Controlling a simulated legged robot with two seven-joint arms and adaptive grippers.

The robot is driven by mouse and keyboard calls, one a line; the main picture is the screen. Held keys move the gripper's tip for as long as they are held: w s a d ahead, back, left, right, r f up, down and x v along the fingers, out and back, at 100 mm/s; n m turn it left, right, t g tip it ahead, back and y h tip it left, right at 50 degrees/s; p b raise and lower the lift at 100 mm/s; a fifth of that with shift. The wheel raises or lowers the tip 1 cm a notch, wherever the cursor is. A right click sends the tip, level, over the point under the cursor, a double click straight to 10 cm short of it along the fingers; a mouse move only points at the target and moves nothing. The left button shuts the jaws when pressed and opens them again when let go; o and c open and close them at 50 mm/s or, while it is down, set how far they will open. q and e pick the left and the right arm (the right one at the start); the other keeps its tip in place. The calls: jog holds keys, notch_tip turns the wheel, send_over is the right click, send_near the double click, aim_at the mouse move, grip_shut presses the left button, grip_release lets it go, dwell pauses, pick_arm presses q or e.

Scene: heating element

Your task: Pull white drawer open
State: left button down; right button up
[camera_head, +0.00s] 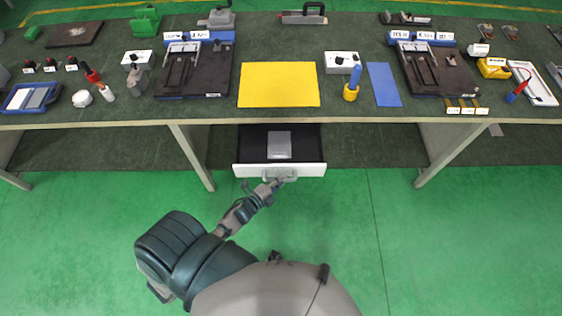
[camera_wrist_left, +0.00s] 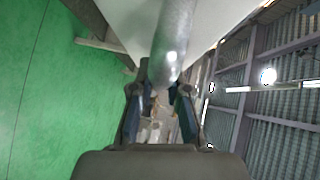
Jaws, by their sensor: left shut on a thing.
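The white drawer (camera_head: 250,170) hangs under the workbench and stands open, with its dark inside showing and a grey box (camera_head: 279,145) lying in it. A grey metal handle (camera_head: 270,178) is on the drawer's front; in the left wrist view the handle (camera_wrist_left: 175,35) is a round bar running between the fingers. My left gripper (camera_head: 283,181) is at the handle, below the middle of the drawer front. In the left wrist view my left gripper (camera_wrist_left: 160,100) has a finger on each side of the bar and is shut on it. My right gripper is not in view.
The workbench top (camera_head: 290,40) above carries a yellow mat (camera_head: 279,84), a blue mat (camera_head: 384,84), two dark fixtures and several tools. Bench legs (camera_head: 190,155) stand left and right of the drawer. The green floor (camera_head: 440,250) in front is clear.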

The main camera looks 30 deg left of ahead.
pick_arm(q)
jog(key=shift+s+d+f+p, duration=0.15)
jog(key=shift+s+d, duration=0.3)
jog(key=shift+s, duration=0.35)
jog(key=shift+s+d+p, duration=0.15)
jog(key=shift+s+d, duration=0.3)
jog(key=shift+s, duration=0.4)
jog(key=shift+s+d+f+p, duration=0.15)
jog(key=shift+s+d, duration=0.3)
jog(key=shift+s, duration=0.35)
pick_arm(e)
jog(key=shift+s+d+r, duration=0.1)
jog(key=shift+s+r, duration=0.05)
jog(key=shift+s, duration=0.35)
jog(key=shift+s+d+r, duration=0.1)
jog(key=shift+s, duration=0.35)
pick_arm(q)
jog(key=shift+r, duration=0.1)
jog(key=c, duration=1.1)
grip_release()
jog(key=shift+c, duration=0.2)
jog(key=v, duration=1.2)
jog(key=shift+a, duration=0.1)
